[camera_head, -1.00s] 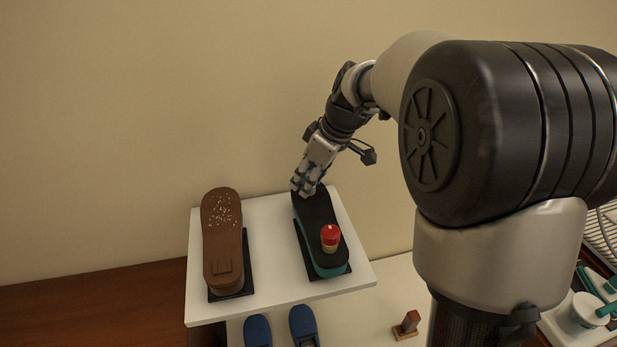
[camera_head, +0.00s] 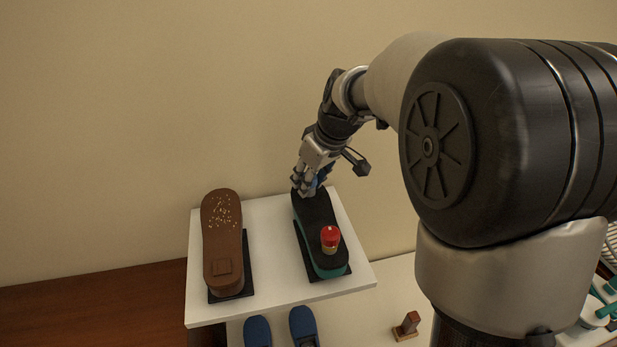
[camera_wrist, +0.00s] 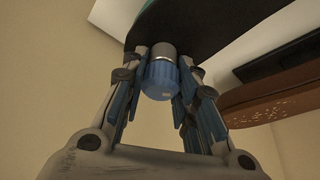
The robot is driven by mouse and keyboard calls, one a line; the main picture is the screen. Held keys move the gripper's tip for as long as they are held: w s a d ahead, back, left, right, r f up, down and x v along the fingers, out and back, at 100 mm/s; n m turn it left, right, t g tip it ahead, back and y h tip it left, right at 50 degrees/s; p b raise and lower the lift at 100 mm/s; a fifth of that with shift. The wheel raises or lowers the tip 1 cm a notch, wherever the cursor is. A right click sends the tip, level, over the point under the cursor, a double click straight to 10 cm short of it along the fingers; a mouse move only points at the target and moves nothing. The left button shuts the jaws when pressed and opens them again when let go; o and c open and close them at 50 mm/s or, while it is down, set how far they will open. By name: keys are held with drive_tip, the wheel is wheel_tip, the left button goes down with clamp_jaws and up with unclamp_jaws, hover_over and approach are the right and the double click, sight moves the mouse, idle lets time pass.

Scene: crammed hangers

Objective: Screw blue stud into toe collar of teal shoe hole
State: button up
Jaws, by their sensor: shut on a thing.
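The teal shoe (camera_head: 328,268) lies sole-up on the white shelf, its black sole (camera_head: 314,220) facing up. My gripper (camera_head: 308,187) is over its far end, fingers down at the sole. In the wrist view my gripper (camera_wrist: 160,85) is shut on the blue stud (camera_wrist: 160,80), whose blue cap sits between the fingers. The stud's grey metal part (camera_wrist: 162,50) meets the black sole (camera_wrist: 195,22). The toe collar and hole are hidden there, so I cannot tell how deep the stud sits. A red-topped, yellow-based piece (camera_head: 330,239) stands on the sole's near end.
A brown shoe (camera_head: 222,235) lies sole-up on the left of the white shelf (camera_head: 270,288). Blue shoes (camera_head: 303,325) and a small brown block (camera_head: 408,323) are below. The wall (camera_head: 130,120) is close behind. Teal and white items (camera_head: 598,310) are at the far right.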

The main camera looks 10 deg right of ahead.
idle(0.3)
drive_tip(key=shift+m+h+p, duration=0.35)
drive_tip(key=shift+m+h, duration=0.05)
drive_tip(key=shift+m, duration=0.6)
drive_tip(key=shift+m+h+p, duration=0.3)
drive_tip(key=shift+m+p, duration=0.15)
drive_tip(key=shift+m, duration=0.35)
drive_tip(key=shift+m+p, duration=0.45)
drive_tip(key=shift+m, duration=0.15)
drive_tip(key=shift+m+h, duration=0.3)
drive_tip(key=shift+d+f+m+h, duration=0.1)
drive_tip(key=shift+m+h, duration=0.3)
drive_tip(key=shift+m, duration=0.5)
